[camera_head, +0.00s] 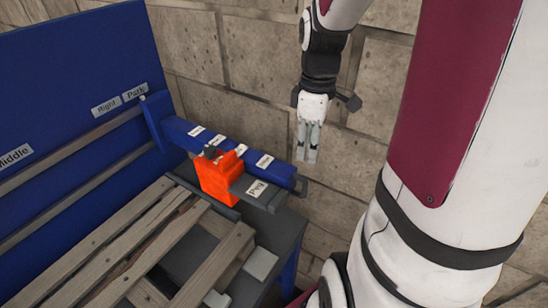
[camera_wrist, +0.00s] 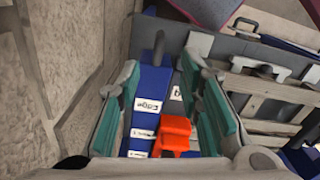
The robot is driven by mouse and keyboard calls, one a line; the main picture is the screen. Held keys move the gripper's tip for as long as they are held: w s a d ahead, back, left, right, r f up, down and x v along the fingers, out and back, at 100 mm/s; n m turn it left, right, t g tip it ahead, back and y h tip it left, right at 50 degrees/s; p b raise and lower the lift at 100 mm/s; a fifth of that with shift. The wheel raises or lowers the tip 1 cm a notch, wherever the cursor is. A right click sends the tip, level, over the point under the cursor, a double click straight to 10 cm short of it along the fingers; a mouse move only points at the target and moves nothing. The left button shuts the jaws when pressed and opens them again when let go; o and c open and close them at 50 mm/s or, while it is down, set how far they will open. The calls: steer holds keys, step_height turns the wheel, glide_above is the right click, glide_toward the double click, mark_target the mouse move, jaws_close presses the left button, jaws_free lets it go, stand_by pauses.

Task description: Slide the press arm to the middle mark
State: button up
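The orange block (camera_head: 217,178), which appears to be the press arm's slider, sits on the side of a blue rail (camera_head: 180,133). Several white labels run along the rail's top; most are too small to read in the head view. In the wrist view the orange block (camera_wrist: 173,137) lies low in the picture, beside the rail (camera_wrist: 153,82) and its "Edge" label. My gripper (camera_head: 307,156) hangs in the air to the right of the rail's near end, pointing down. In the wrist view its teal fingers (camera_wrist: 166,95) are spread wide apart, with nothing between them touching.
A blue board (camera_head: 70,80) at left bears labels, one reading "Middle" (camera_head: 14,156). Wooden slats (camera_head: 130,240) lie on the frame below. A stone wall (camera_head: 250,60) stands behind; the air around my gripper is clear.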

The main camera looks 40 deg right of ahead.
mark_target(305, 184)
step_height(305, 184, down, 14)
steer(key=shift+r, duration=0.2)
stand_by(0.4)
jaws_close()
